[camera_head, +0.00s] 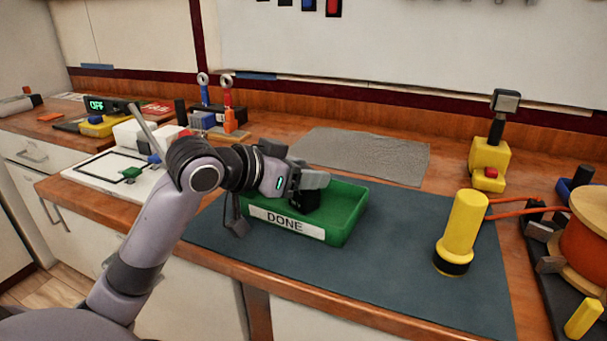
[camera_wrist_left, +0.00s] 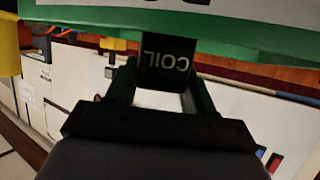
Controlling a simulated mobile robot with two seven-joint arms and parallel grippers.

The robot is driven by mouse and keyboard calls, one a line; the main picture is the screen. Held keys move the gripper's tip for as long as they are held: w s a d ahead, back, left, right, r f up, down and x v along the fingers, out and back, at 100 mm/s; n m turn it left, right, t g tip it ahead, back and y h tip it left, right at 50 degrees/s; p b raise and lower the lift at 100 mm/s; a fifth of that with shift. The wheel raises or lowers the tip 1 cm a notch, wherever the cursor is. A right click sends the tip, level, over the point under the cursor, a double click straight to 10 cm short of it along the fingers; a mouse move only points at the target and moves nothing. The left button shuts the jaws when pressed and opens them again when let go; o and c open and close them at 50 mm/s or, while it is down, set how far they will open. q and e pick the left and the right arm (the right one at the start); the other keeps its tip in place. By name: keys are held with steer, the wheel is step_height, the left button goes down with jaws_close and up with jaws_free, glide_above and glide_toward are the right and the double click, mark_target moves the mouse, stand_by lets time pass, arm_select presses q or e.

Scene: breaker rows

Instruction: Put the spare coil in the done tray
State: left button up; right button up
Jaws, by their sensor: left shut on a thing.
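The green done tray (camera_head: 345,215) sits on the dark blue mat, its white DONE label facing the front. My left gripper (camera_head: 308,184) reaches over the tray's left part from the left. It is shut on the spare coil (camera_head: 305,201), a black block. In the left wrist view the spare coil (camera_wrist_left: 166,66), lettered COIL, sits between the fingers (camera_wrist_left: 160,88), beside the green tray (camera_wrist_left: 250,40). I cannot tell whether the coil touches the tray floor. The right part of the tray looks empty. My right gripper is not in view.
A yellow flashlight (camera_head: 462,232) stands on the blue mat (camera_head: 400,265) right of the tray. A grey cloth mat (camera_head: 365,153) lies behind it. A large orange spool (camera_head: 588,240) is at the far right. A white board (camera_head: 100,180) is at the left.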

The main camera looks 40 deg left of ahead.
arm_select(q)
steer(key=o, duration=1.2)
steer(key=shift+r, duration=0.15)
steer(key=b+v, duration=0.7)
steer(key=v, duration=0.5)
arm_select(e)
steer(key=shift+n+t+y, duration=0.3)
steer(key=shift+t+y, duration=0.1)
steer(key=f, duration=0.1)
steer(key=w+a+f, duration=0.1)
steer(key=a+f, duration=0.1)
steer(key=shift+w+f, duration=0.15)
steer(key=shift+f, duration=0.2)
